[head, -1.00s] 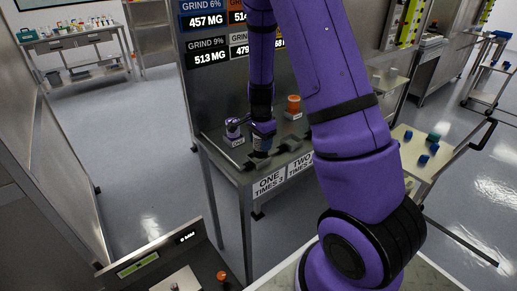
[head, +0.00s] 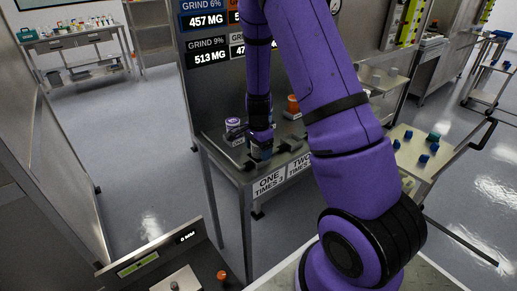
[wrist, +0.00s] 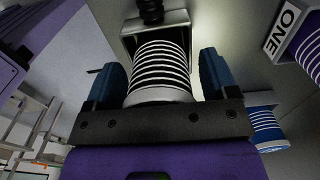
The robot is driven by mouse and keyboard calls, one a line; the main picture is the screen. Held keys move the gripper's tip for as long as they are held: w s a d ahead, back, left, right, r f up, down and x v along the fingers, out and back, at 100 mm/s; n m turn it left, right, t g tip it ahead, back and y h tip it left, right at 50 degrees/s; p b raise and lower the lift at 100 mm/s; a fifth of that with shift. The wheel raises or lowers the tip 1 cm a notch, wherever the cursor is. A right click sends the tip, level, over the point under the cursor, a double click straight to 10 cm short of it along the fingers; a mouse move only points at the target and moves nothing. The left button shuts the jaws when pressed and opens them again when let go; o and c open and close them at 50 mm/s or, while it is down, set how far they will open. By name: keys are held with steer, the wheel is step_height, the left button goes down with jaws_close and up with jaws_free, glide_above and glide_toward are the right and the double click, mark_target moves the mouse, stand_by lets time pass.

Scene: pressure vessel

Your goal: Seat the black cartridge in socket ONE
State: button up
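My gripper (head: 262,152) is low over the front of the grey bench, just behind the sign "ONE TIMES 3" (head: 268,184). In the wrist view its two blue fingers (wrist: 164,78) stand on either side of a black cylinder with white rings (wrist: 160,70), which looks like the black cartridge. A gap shows between the cylinder and the right finger, and a thinner one at the left. A grey metal frame (wrist: 128,28) with a dark round part lies beyond the cylinder and may be socket ONE. Whether the cylinder sits in it is hidden. The head view barely shows the cartridge.
A purple-topped canister (head: 234,126) stands left of my gripper; its "ONE" label shows in the wrist view (wrist: 284,31). An orange canister (head: 293,104) stands behind right. The sign "TWO" (head: 299,167) is to the right. Another ringed canister with blue (wrist: 266,125) is close by.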

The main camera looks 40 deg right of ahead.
step_height(320, 180, up, 12)
steer(key=shift+r, duration=0.15)
steer(key=shift+a+r, duration=0.15)
steer(key=shift+r, duration=0.2)
steer(key=s+a+r+n+t, duration=0.1)
steer(key=s+a+r+n, duration=0.2)
steer(key=s+r, duration=0.15)
steer(key=s+a+r+n+t+y, duration=0.1)
steer(key=s+a+r+n, duration=0.15)
steer(key=r, duration=0.35)
steer(key=s+a+r+n+t, duration=0.1)
steer(key=s+a+r+n, duration=0.25)
steer(key=r, duration=0.25)
steer(key=s+a+r+n+t, duration=0.1)
steer(key=s+a+r+n, duration=0.1)
steer(key=s, duration=0.6)
steer(key=s+a+r+n+t+h, duration=0.1)
steer(key=s+r+n, duration=0.3)
steer(key=s+n, duration=0.2)
steer(key=shift+s+a+n, duration=0.3)
steer(key=shift+s+a, duration=0.1)
steer(key=shift+s, duration=0.6)
